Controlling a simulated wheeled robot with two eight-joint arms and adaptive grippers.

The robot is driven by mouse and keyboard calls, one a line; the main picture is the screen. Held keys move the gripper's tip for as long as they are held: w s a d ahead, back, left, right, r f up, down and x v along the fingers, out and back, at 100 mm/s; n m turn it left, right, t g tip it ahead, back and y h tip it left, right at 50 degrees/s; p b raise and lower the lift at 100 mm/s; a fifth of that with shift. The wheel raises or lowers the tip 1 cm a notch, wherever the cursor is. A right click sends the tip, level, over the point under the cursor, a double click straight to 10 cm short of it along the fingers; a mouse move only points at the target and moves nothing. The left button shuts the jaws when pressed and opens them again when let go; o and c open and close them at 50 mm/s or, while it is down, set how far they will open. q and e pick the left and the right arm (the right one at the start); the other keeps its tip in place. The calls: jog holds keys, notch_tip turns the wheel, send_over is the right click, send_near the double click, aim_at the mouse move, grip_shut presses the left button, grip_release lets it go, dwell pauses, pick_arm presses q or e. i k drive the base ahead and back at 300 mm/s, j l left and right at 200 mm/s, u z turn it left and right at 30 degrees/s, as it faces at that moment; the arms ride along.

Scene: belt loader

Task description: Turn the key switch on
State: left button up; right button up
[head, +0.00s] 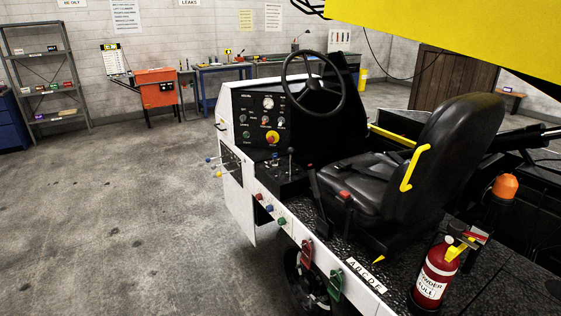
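The belt loader's black control panel (258,112) faces left of the steering wheel (313,83) in the head view. It carries a round gauge (268,103), a red stop knob on yellow (271,138), a green button (246,134) and several small switches with white labels. The key switch is too small to tell apart from the other small controls. Its position cannot be read. Neither of my grippers shows in this view.
Levers (290,162) rise below the panel. A red fire extinguisher (435,274) stands at the front right. A yellow boom (470,30) hangs overhead. The concrete floor (120,220) at left is clear.

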aim_at(272, 162)
jog(key=i+z, duration=0.1)
jog(key=z, duration=0.25)
jog(key=i+j+z, duration=0.1)
jog(key=z, duration=0.25)
jog(key=j+z, duration=0.15)
jog(key=z, duration=0.2)
jog(key=i+j+z, duration=0.15)
jog(key=j, duration=0.25)
jog(key=i+j+z, duration=0.2)
jog(key=j, duration=0.2)
jog(key=i+j+z, duration=0.15)
jog(key=j, duration=0.3)
jog(key=i+j+z, duration=0.15)
jog(key=j, duration=0.3)
jog(key=i+j+z, duration=0.15)
jog(key=j, duration=0.35)
jog(key=k, duration=0.05)
